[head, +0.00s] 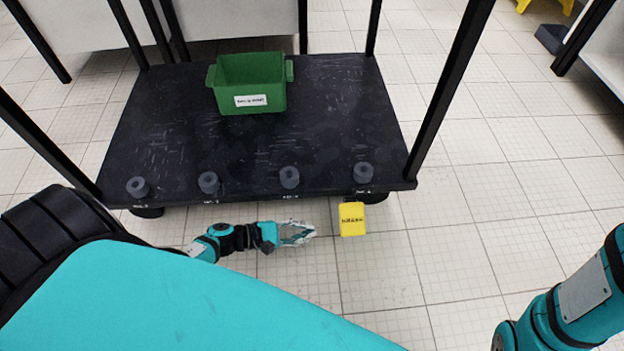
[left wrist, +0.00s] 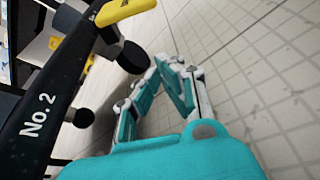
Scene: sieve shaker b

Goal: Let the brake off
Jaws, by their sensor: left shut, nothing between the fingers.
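The yellow brake pedal (head: 352,219) with dark lettering sticks out below the front right corner of the dark cart (head: 330,110). It appears tilted; I cannot tell its exact setting. In the left wrist view a yellow piece (left wrist: 125,9), probably this pedal, is cut by the top edge. My left gripper (head: 312,234) is low over the floor, just left of the pedal, with a gap between them. In the left wrist view its fingers (left wrist: 178,72) are closed together with nothing between them. My right arm shows at the lower right; its gripper is out of view.
A green bin (head: 250,83) with a white label stands on the cart's lower deck. Several dark round knobs (head: 290,177) line its front edge. Black posts (head: 447,90) rise from the corners. The edge reads "No. 2" (left wrist: 39,116) in the wrist view. The tiled floor (head: 480,230) right of the cart is clear.

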